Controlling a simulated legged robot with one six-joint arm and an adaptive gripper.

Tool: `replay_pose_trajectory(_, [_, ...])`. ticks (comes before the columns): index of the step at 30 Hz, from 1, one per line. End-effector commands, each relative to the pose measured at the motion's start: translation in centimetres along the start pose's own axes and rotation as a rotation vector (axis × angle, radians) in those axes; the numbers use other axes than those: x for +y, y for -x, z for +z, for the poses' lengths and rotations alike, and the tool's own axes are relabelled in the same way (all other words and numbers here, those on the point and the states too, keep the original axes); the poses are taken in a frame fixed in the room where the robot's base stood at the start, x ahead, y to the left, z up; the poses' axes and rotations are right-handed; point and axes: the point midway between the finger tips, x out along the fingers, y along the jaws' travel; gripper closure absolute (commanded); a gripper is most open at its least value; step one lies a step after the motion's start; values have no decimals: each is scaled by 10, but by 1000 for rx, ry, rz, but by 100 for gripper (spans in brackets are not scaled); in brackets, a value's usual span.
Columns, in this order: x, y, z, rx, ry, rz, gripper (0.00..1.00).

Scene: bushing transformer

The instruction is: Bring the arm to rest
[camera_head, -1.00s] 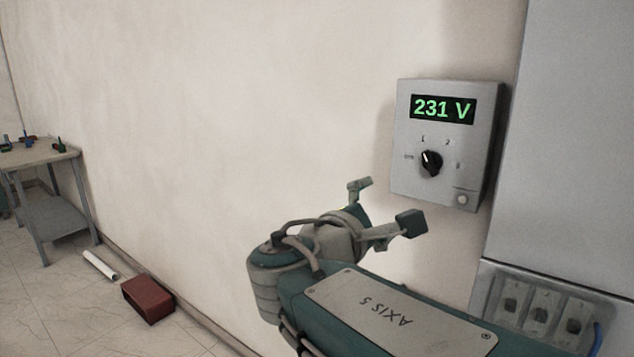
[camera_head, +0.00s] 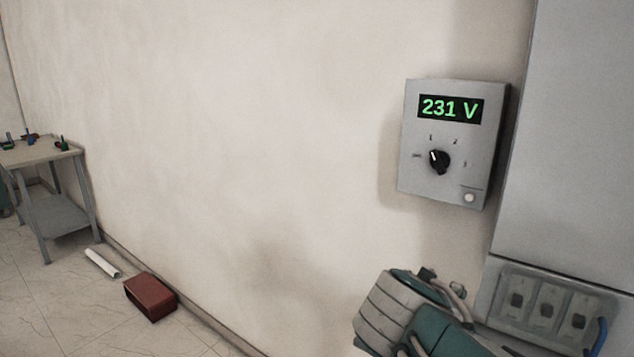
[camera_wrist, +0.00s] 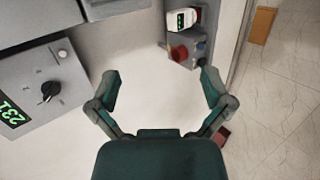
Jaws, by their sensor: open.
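My gripper (camera_wrist: 161,84) is open in the wrist view, with its two fingers spread apart and nothing between them. A pale wall shows behind the gap. In the head view my arm is low at the right, below a grey meter box (camera_head: 408,180), and the gripper fingers cannot be made out there. The box reads 231 V and has a black rotary knob (camera_head: 439,161) and a white button (camera_head: 469,197). In the wrist view the box (camera_wrist: 75,85) is at the left, apart from the fingers.
A tall grey cabinet (camera_head: 585,130) stands at the right, with a row of switches (camera_head: 548,307) near my arm. A red box (camera_head: 150,296) and white tube (camera_head: 102,263) lie on the floor by a table (camera_head: 75,150). The wall's middle is clear.

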Motion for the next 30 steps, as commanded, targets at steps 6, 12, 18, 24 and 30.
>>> replay_pose_trajectory(6, [-68,-6,40,31,-400,-315,0])
replay_pose_trajectory(12, [-116,4,47,69,-772,-544,0])
replay_pose_trajectory(18, [-132,11,44,92,-959,-644,0])
replay_pose_trajectory(24, [-133,12,44,93,-970,-652,0])
replay_pose_trajectory(30, [-132,11,44,94,-968,-652,0])
